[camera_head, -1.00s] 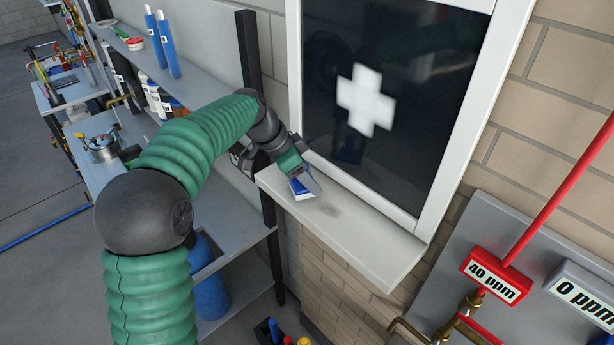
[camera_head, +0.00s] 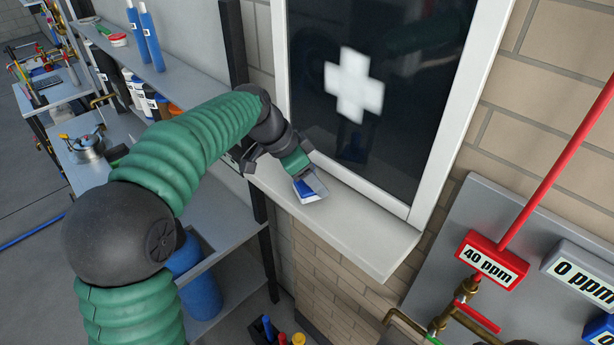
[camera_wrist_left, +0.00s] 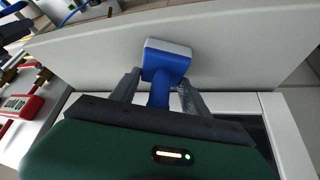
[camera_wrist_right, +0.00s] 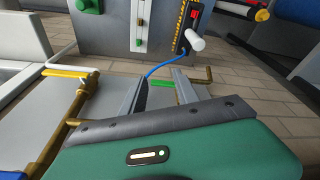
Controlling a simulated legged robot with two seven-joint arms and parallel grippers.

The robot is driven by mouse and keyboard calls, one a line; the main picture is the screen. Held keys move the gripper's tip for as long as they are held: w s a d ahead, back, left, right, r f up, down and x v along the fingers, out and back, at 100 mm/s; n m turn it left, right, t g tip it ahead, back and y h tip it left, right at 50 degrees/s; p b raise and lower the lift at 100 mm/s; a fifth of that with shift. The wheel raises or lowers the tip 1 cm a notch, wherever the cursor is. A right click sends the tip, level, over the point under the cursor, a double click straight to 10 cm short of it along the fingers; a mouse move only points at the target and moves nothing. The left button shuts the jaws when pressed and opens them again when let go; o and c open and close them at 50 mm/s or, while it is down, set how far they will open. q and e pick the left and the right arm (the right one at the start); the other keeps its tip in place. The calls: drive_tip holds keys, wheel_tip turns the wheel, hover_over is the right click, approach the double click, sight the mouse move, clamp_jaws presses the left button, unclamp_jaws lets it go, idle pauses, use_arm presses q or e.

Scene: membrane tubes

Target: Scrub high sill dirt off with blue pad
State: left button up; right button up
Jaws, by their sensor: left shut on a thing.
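The blue pad (camera_head: 307,190) has a blue back and handle and a pale underside. It is on or just above the light grey window sill (camera_head: 372,243), left of the sill's middle. My left gripper (camera_head: 304,181) is shut on its handle. In the left wrist view the blue pad (camera_wrist_left: 167,60) sits between the fingers of my left gripper (camera_wrist_left: 160,88), against the pale sill (camera_wrist_left: 245,50). No dark smudge shows on the uncovered sill; the part under the pad is hidden. My right gripper (camera_wrist_right: 160,90) shows only in its wrist view, open and empty.
The dark window (camera_head: 375,95) with a white cross rises behind the sill. A grey panel (camera_head: 500,225) with a red pipe and ppm labels is at right. Shelves (camera_head: 190,90) with bottles stand left. Coloured-topped items (camera_head: 283,338) are below the sill.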

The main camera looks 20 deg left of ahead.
use_arm(q)
drive_tip(key=shift+s+d, duration=0.1)
drive_tip(key=shift+d, duration=0.05)
drive_tip(key=shift+d, duration=0.1)
drive_tip(key=shift+s+d+f+b, duration=0.1)
drive_tip(key=shift+s+d+b, duration=0.1)
drive_tip(key=shift+d, duration=0.2)
drive_tip(key=shift+s+d+b, duration=0.15)
drive_tip(key=shift+d+b, duration=0.05)
drive_tip(key=shift+d, duration=0.2)
drive_tip(key=shift+s+d, duration=0.2)
drive_tip(key=shift+d, duration=0.3)
drive_tip(key=shift+s+d+b, duration=0.1)
drive_tip(key=shift+d+b, duration=0.25)
drive_tip(key=shift+d, duration=0.05)
drive_tip(key=shift+s+d, duration=0.3)
drive_tip(key=shift+d, duration=0.3)
drive_tip(key=shift+s+d, duration=0.15)
drive_tip(key=shift+d, duration=0.1)
drive_tip(key=shift+d+b, duration=0.1)
drive_tip(key=shift+b, duration=0.2)
